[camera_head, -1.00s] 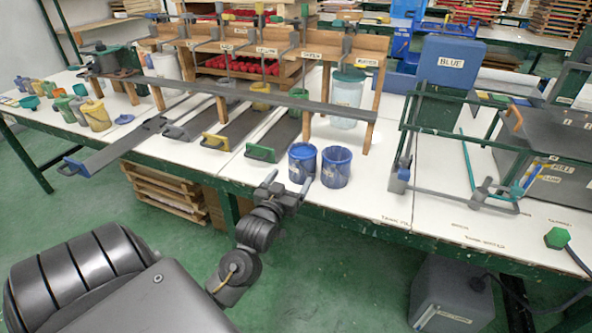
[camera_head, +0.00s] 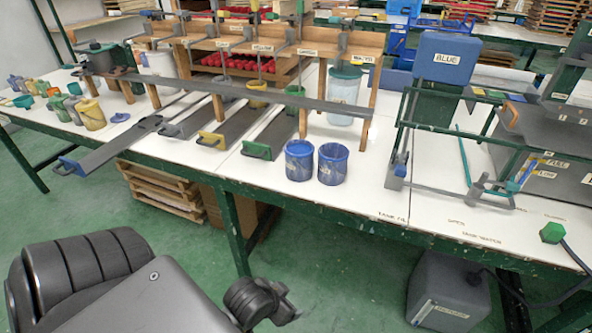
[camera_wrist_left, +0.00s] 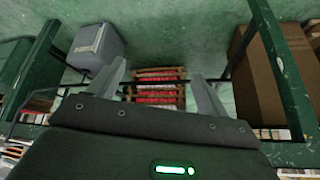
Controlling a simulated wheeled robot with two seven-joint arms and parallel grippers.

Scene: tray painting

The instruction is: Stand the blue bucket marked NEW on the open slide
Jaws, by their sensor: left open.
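Two blue buckets stand upright side by side on the white bench near its front edge, a left bucket (camera_head: 299,160) and a right bucket (camera_head: 333,164). Their markings are too small to read, so I cannot tell which is NEW. The slide with the blue handle (camera_head: 110,151) is pulled out past the bench's front edge, its grey top bare. My left gripper (camera_head: 290,305) is low in front of the bench, well below and apart from the buckets. In the left wrist view the left gripper (camera_wrist_left: 159,72) is open and empty. My right gripper is not in view.
Slides with yellow (camera_head: 211,140) and green (camera_head: 254,150) handles lie between the blue slide and the buckets. A dark rail (camera_head: 250,93) crosses above the slides. A green frame (camera_head: 440,128) stands right. A grey box (camera_head: 447,285) is under the bench.

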